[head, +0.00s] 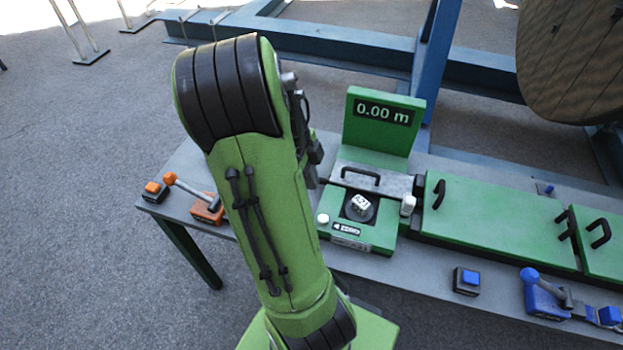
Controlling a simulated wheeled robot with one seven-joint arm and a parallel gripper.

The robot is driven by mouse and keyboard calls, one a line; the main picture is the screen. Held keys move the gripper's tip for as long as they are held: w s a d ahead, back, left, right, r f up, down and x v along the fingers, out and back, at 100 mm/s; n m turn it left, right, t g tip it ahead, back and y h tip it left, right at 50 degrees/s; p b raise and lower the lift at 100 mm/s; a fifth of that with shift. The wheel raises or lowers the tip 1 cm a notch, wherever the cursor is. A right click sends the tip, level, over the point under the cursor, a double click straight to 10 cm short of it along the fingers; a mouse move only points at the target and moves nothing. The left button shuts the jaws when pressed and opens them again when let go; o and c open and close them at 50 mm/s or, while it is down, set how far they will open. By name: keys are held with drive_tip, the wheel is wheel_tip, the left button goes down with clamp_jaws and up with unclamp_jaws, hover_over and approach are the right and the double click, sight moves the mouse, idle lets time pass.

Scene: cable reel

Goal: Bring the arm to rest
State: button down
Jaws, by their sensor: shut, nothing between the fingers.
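My green arm fills the middle of the head view, with its black-banded elbow raised at the upper left. Some dark and silver parts show along its right edge, but I cannot make out any fingers. My gripper is not visible, so what it is near cannot be seen. Behind the arm, a green length counter (380,116) reads 0.00 m.
A grey bench (440,258) runs across. It carries an orange button (153,190), an orange-handled tool (206,209), green covers (495,217), a blue button box (467,280) and a blue-handled tool (543,295). A large reel (575,60) and blue frame (440,55) stand behind. Open floor lies left.

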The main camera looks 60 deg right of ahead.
idle(0.7)
drive_tip(key=w+a+r+n+t, duration=0.3)
drive_tip(key=a+r+n, duration=0.2)
drive_tip(key=a+n, duration=0.35)
drive_tip(key=w+a+r+n+t, duration=0.2)
drive_tip(key=w+a+r+n, duration=0.2)
drive_tip(key=a+n, duration=0.5)
drive_tip(key=s+a+r+n+t, duration=0.2)
drive_tip(key=a+n, duration=0.3)
drive_tip(key=n, duration=0.3)
drive_tip(key=s+a+r+n+t, duration=0.1)
drive_tip(key=s+a+r+n, duration=0.1)
drive_tip(key=a+n, duration=0.3)
drive_tip(key=s+n, duration=0.1)
drive_tip(key=n, duration=0.3)
drive_tip(key=shift+a+t+y, duration=0.25)
drive_tip(key=shift+t+y, duration=0.15)
drive_tip(key=shift+s, duration=0.1)
